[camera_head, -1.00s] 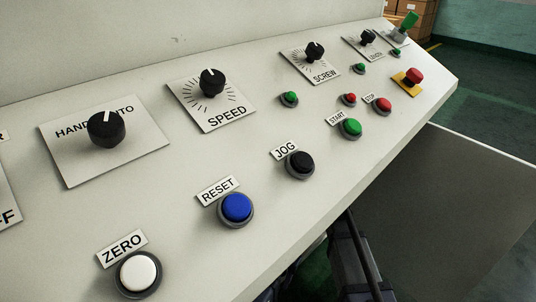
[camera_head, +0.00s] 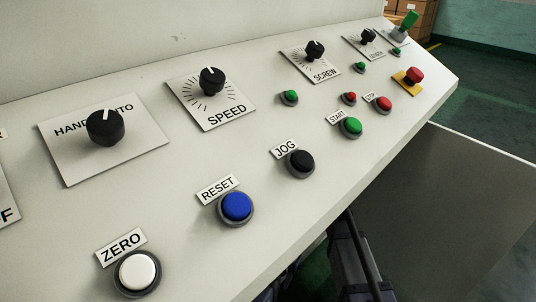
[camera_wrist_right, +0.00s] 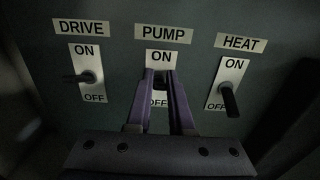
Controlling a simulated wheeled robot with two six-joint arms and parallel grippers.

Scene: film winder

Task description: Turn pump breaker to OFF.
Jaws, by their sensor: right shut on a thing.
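In the right wrist view the pump breaker has an upright white plate (camera_wrist_right: 161,57) under a PUMP label (camera_wrist_right: 163,35), with ON at its top and OFF low down. My right gripper (camera_wrist_right: 160,76) is in front of this plate, its two purple fingers close together at the tips and shut on the pump breaker's lever. The fingers hide the lever and partly cover the OFF mark, so I cannot tell which way the lever points. My left gripper is in neither view.
The drive breaker (camera_wrist_right: 91,56) stands left of the pump breaker, the heat breaker (camera_wrist_right: 234,66) right of it, its dark lever (camera_wrist_right: 229,99) sticking out close to my fingers. The head view shows a sloped console (camera_head: 190,160) with knobs and buttons, including a red button (camera_head: 415,75).

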